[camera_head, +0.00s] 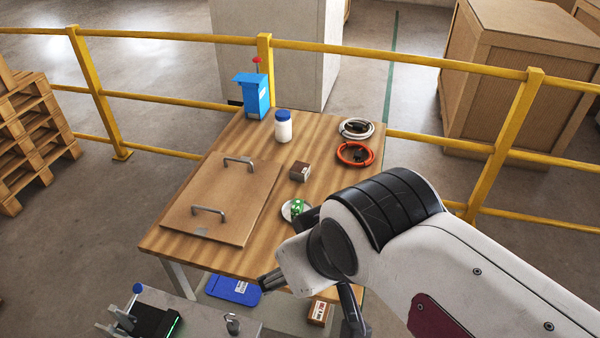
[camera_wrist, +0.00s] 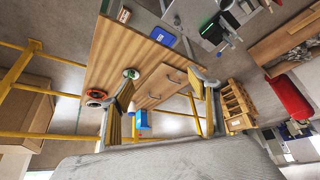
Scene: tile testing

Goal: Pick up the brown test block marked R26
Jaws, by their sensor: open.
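One small brown block (camera_head: 299,173) with a pale label lies on the wooden table, right of the handled board. A second brown block (camera_head: 318,309) with a white label lies lower, beyond the table's near edge; a small brown block (camera_wrist: 124,15) near the table edge in the wrist view looks like this one. The marks are too small to read, so I cannot tell which is R26. My gripper (camera_head: 310,300) is open and empty near the table's near edge, its fingers either side of the lower block in the head view. The wrist view shows its spread fingers (camera_wrist: 163,85).
The table (camera_head: 222,258) holds a handled board (camera_head: 225,195), a white bottle (camera_head: 283,130), a blue device (camera_head: 256,95), white (camera_head: 356,128) and orange (camera_head: 355,154) coils and a green-and-white roll (camera_head: 295,210). A blue case (camera_head: 233,290) lies lower. Yellow railings (camera_head: 420,60) stand behind.

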